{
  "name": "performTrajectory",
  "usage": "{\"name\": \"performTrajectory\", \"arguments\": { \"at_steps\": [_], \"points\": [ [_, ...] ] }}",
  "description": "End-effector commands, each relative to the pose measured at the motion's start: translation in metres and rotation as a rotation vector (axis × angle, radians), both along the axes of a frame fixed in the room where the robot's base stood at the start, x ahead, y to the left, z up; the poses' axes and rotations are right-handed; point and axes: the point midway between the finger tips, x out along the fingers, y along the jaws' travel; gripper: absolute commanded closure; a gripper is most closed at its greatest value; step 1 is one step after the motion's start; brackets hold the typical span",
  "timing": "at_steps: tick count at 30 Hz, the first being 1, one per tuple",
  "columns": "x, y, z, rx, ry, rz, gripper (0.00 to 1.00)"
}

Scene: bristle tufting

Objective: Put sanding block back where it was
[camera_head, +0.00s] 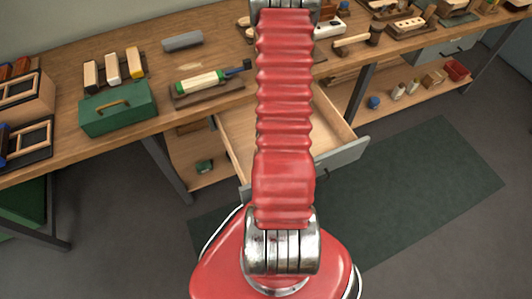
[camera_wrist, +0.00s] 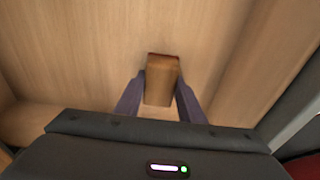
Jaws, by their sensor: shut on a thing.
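In the wrist view, a brown wooden block (camera_wrist: 161,86), which looks like the sanding block, sits between the two dark fingers of my gripper (camera_wrist: 160,80). My gripper is shut on it, with a finger at each side. Behind the block is pale wood that looks like the inside of the open drawer (camera_head: 234,142). I cannot tell whether the block touches the wood. In the head view, my red arm hides the gripper, the block and the middle of the drawer.
The drawer stands pulled out under the workbench (camera_head: 215,60), with its grey front (camera_head: 343,154) outward. On the bench are a green toolbox (camera_head: 118,108), a grey block (camera_head: 182,41) and several tools. A lower shelf (camera_head: 420,95) holds small items. A dark mat (camera_head: 430,175) lies on clear floor.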

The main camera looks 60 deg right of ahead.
Motion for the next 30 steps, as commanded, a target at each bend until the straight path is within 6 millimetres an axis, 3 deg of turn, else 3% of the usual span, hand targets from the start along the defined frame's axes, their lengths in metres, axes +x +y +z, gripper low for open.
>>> {"name": "performTrajectory", "arguments": {
  "at_steps": [13, 14, 18, 21, 30],
  "points": [
    [-0.0004, 0.0000, -0.0061, 0.000, 0.000, 0.000, 0.85],
    [-0.0004, 0.0000, -0.0057, 0.000, 0.000, 0.000, 0.62],
    [-0.0004, -0.0001, -0.0056, 0.000, 0.000, 0.000, 0.53],
    [-0.0004, -0.0001, -0.0055, 0.000, 0.000, 0.000, 0.46],
    [-0.0004, -0.0002, -0.0044, -0.001, 0.001, -0.001, 0.46]
  ]
}}
